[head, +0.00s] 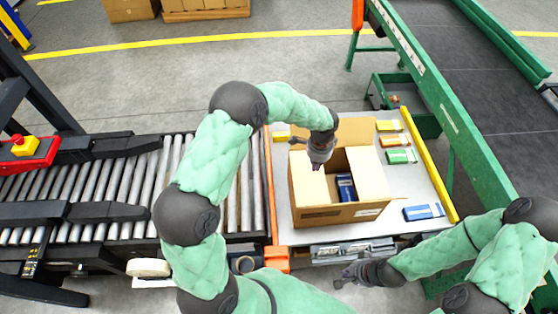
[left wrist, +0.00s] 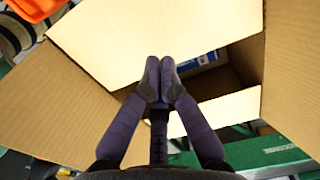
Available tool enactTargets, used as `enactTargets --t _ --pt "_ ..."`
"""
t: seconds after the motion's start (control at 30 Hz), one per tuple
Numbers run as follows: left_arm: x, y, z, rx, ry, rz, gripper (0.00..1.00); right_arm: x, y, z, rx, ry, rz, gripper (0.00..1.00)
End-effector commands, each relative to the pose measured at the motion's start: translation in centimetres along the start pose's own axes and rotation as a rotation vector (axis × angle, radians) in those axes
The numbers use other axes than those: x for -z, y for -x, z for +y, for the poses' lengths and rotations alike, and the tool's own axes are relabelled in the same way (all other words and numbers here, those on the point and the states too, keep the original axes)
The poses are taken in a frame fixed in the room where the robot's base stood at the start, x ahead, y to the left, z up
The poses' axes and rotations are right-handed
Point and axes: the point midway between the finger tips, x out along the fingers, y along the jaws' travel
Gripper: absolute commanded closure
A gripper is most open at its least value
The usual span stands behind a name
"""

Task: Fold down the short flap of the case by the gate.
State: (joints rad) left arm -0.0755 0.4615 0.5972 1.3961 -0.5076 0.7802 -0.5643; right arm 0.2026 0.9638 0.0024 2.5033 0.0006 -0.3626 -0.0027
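The case (head: 325,216) is an open brown cardboard box on a light table. Its flaps stand up or splay outward, with a tan left flap (head: 302,180), a right flap (head: 368,175) and a back flap (head: 358,130). A blue carton (head: 346,187) lies inside. My left gripper (head: 317,163) points down over the case's back left part. In the left wrist view its fingertips (left wrist: 160,68) are together with nothing between them, in front of a broad flap (left wrist: 135,35); contact is unclear. My right gripper (head: 342,278) is low, in front of the table, empty, its fingers apart.
An orange gate bar (head: 270,185) stands between the roller conveyor (head: 130,185) and the table. Yellow, orange, green and blue cartons lie right of the case, near a yellow rail (head: 430,165). A green-framed belt machine (head: 450,110) runs along the right.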

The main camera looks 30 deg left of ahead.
Motion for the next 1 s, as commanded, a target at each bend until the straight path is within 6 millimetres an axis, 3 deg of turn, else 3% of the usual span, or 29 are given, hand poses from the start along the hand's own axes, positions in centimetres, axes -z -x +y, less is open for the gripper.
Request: enactTargets --t 0.53,1.0 --pt "0.0 5.8 0.0 0.000 0.000 0.000 1.00 -0.1 3.7 -1.3 0.000 0.000 0.000 1.00" --pt "0.0 6.0 0.0 -0.001 0.000 -0.001 1.00 -0.1 3.8 -1.4 0.000 0.000 0.000 1.00"
